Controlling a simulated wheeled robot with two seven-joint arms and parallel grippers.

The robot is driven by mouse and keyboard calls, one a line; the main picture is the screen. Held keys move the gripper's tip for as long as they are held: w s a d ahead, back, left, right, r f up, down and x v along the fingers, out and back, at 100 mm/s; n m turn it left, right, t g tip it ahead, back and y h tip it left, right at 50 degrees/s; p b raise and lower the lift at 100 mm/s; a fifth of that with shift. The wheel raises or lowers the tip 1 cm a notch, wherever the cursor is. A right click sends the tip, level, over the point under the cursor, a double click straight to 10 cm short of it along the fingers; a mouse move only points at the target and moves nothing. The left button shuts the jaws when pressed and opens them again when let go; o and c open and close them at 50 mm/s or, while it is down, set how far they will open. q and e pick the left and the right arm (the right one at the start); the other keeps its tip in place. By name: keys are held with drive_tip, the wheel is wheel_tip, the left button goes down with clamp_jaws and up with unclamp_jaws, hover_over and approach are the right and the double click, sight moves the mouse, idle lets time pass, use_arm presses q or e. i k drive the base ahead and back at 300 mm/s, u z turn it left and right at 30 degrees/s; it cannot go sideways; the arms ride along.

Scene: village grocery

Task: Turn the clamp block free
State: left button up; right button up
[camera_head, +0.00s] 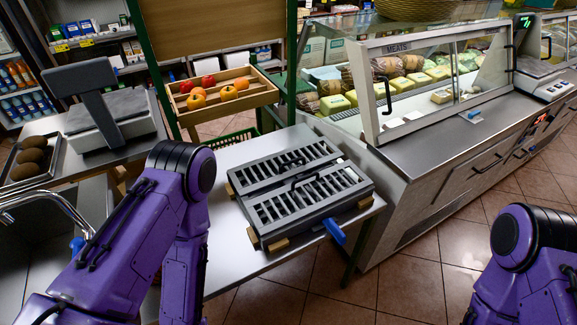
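A grey two-panel slotted grate (262,185) with black handles (290,163) lies flat on the metal table. Small wooden blocks sit at its edges: one at the front corner (279,244), one at the right corner (366,203) and one at the left (230,191). A blue lever-like piece (335,232) sticks out at the table's front right edge. I cannot tell which of these is the clamp block. My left arm stands left of the grate and my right arm is at the lower right, but both grippers are out of view.
The metal table (222,240) is bare left of the grate. A glass meat counter (420,85) stands close on the right. A crate of fruit (222,95) is behind. A scale (110,110) and a tray of brown round items (30,160) are at left.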

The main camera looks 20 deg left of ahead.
sight(332, 226)
drive_tip(key=k, duration=0.5)
drive_tip(key=z, duration=0.7)
drive_tip(key=i, duration=0.75)
drive_tip(key=u, duration=1.5)
